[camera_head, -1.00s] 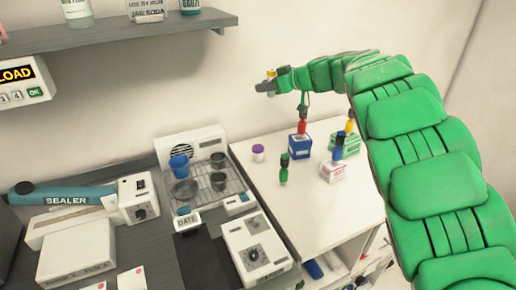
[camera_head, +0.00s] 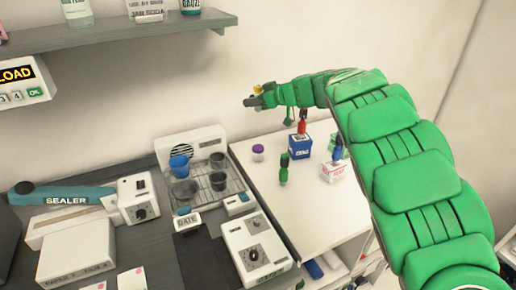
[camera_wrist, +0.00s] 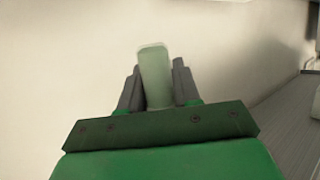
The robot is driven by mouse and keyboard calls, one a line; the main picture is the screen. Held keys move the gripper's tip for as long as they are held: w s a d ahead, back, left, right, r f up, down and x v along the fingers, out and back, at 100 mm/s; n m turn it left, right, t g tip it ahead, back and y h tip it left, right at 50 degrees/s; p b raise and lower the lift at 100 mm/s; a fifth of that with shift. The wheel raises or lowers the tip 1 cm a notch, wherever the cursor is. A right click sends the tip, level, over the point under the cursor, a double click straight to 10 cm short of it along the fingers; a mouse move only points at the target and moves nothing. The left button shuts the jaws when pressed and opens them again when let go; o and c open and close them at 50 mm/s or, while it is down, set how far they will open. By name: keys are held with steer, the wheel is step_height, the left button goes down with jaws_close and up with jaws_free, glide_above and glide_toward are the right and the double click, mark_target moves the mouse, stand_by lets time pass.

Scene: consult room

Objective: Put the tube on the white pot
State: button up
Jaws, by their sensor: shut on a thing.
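My gripper (camera_head: 254,102) is up in the air over the back part of the white table, near the wall. In the wrist view its two dark fingers (camera_wrist: 157,88) are shut on a pale greenish tube (camera_wrist: 154,66), which stands out past the fingertips. In the head view the tube is too small to make out clearly at the gripper. A small white pot with a purple lid (camera_head: 258,153) stands on the white table, below my gripper and apart from it.
A small green and black item (camera_head: 284,168) stands near the pot. A blue box (camera_head: 299,147) and a white box (camera_head: 333,172) stand to the right. A wire rack with cups (camera_head: 220,183) is at the left. A shelf (camera_head: 120,32) hangs on the wall.

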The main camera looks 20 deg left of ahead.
mark_target(254, 146)
step_height(254, 146, down, 15)
steer(key=shift+f, duration=0.1)
stand_by(0.7)
steer(key=o, duration=1)
steer(key=v, duration=0.7)
steer(key=shift+d, duration=0.3)
